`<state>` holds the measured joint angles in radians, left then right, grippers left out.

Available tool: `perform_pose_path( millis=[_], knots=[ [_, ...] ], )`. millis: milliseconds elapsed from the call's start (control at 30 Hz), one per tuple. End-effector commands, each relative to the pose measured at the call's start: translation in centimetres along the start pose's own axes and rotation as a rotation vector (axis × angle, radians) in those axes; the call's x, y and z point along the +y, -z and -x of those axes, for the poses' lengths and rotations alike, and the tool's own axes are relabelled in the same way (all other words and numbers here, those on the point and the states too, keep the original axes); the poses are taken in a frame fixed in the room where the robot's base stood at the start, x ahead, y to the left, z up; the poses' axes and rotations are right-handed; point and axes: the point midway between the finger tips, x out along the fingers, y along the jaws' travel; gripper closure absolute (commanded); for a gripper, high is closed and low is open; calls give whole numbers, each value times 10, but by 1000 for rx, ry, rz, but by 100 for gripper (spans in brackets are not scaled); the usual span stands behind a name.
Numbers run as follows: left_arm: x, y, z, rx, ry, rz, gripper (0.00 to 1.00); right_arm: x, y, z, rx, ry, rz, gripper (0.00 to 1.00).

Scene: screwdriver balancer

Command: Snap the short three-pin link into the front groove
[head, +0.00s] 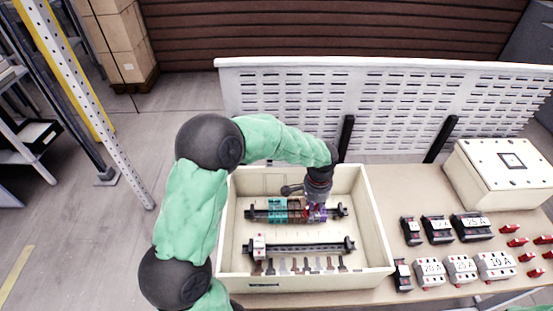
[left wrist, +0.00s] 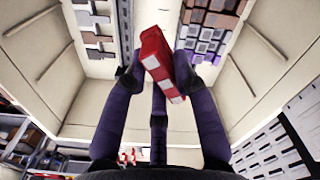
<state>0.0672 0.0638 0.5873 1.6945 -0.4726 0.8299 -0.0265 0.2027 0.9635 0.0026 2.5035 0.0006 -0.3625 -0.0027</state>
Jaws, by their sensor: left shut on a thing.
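My left gripper (head: 317,207) is inside the cream open box (head: 378,245), over the right part of the back rail (head: 338,210). In the left wrist view its purple fingers (left wrist: 158,75) are shut on a red link (left wrist: 155,50), which is tilted between the fingertips. I cannot make out its pins or whether it touches anything below. Teal modules (head: 277,210) sit on the back rail, left of the gripper. The front rail (head: 310,246) carries a small white-and-red module (head: 259,245) at its left end. I cannot clearly tell the groove. My right gripper is out of view.
Several grey and brown prongs (head: 305,265) line the box's front. To the right lie black breakers (head: 437,229), white breakers (head: 462,269) and several red pieces (head: 517,241). A closed cream box (head: 505,172) stands at the back right. A perforated panel (head: 400,105) rises behind.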

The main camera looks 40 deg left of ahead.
Motion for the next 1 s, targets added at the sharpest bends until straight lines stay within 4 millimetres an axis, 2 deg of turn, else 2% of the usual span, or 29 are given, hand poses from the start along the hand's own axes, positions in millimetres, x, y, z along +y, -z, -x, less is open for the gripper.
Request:
perform_pose_path(
  millis=[33, 500, 633, 767, 1000],
  knots=[
    [-10, -5, 19, 0, 0, -36, 88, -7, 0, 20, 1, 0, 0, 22],
    [-81, -49, 105, 0, 4, -441, 88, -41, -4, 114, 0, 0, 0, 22],
    [-93, -58, 118, -2, 5, -519, 88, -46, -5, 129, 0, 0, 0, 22],
    [-99, -64, 124, -3, 6, -566, 88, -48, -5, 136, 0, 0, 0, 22],
    [-102, -66, 115, -3, 6, -585, 88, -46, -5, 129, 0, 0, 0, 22]
  ],
)
